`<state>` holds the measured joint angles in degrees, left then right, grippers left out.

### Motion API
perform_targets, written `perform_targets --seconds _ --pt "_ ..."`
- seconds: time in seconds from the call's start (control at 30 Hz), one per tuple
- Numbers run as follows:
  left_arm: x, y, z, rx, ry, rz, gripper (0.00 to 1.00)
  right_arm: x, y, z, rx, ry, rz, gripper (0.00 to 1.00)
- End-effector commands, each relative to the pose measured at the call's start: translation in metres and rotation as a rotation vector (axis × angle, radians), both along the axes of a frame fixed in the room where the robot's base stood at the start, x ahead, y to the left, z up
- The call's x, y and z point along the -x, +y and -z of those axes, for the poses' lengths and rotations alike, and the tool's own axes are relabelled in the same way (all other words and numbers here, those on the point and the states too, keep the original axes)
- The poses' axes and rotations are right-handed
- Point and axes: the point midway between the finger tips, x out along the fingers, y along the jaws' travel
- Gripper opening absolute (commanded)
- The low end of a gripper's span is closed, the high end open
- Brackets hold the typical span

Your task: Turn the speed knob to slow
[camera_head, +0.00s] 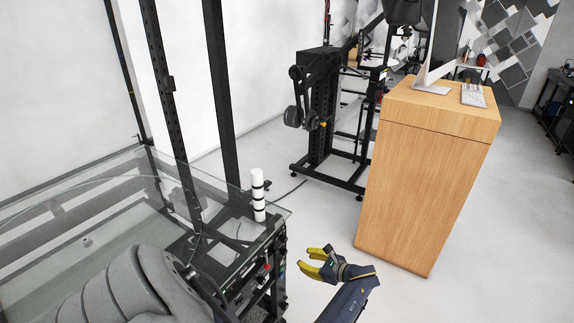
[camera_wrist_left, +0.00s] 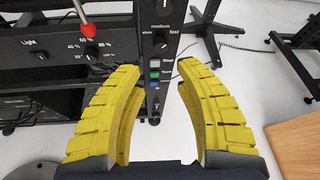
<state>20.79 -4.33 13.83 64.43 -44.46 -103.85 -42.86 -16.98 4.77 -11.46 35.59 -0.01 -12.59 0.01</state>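The speed knob (camera_wrist_left: 160,40) is a round black knob on the front panel in the left wrist view, with "slow", "medium" and "fast" printed around it. Its pointer is too small to read surely. My left gripper (camera_wrist_left: 156,82) has two yellow ribbed fingers, spread apart with nothing between them. The knob lies beyond the fingertips, roughly between them in the picture, and no contact shows. My right gripper is not in view.
A glass top (camera_head: 85,240) with a white-and-black cylinder (camera_head: 258,195) is above the panel. A wooden cabinet (camera_head: 415,185) stands right of the gripper.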

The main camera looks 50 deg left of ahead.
Motion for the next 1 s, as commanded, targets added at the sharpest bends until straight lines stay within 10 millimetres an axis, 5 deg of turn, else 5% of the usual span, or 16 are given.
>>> perform_targets --seconds 0.5,1.0 --pt "0.013 0.082 0.033 -0.001 0.001 0.0 0.34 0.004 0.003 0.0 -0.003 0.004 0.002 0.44" --pt "0.016 0.108 0.045 0.002 -0.001 0.001 0.34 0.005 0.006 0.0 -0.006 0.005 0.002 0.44"
